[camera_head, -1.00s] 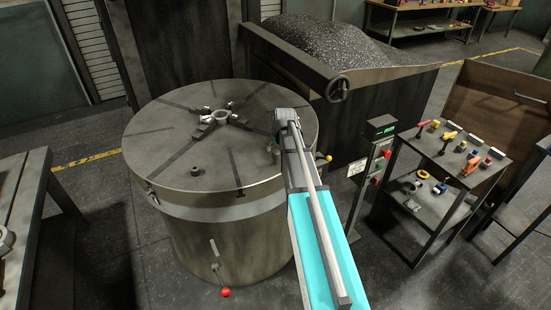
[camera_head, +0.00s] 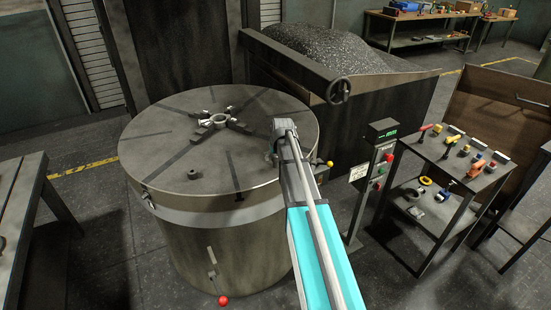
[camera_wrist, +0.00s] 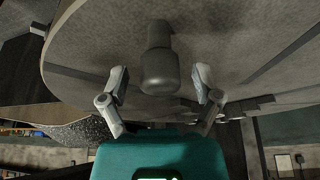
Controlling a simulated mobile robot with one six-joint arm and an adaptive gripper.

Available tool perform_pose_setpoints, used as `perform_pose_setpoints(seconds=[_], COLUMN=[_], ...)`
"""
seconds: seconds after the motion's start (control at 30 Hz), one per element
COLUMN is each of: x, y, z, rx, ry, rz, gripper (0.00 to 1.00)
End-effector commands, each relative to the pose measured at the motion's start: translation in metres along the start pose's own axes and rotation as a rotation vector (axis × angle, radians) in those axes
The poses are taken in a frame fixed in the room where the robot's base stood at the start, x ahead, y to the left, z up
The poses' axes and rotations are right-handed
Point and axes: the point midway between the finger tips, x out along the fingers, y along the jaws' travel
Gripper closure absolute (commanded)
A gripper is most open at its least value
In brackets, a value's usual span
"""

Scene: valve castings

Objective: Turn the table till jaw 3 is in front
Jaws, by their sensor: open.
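The round grey table (camera_head: 165,150) stands on a drum-shaped base, with dark radial slots in its top. A ring-shaped part (camera_head: 219,118) sits at its middle among several dark jaws (camera_head: 203,133). I cannot read any jaw number. In the wrist view, a dark upright post (camera_wrist: 160,72) stands on the table top (camera_wrist: 100,40). My gripper (camera_wrist: 160,80) is open, with one finger on each side of the post and a visible gap at both. In the head view my arm hides most of the gripper at the table's right rim.
A red-knobbed lever (camera_head: 223,300) is low on the drum's front. A control post (camera_head: 382,150) with buttons stands right of my arm, near a tool stand (camera_head: 440,160). A bench (camera_head: 15,215) is at left.

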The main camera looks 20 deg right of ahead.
Motion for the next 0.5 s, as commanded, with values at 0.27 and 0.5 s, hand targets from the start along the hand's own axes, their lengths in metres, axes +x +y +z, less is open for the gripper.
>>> perform_pose_setpoints(seconds=[0.27, 0.5], x=[-0.0002, -0.0002], y=[-0.0002, -0.0002], z=[-0.0001, 0.0], rx=[0.0, 0.0], ry=[0.0, 0.0], rz=[0.0, 0.0], gripper=[0.35, 0.79])
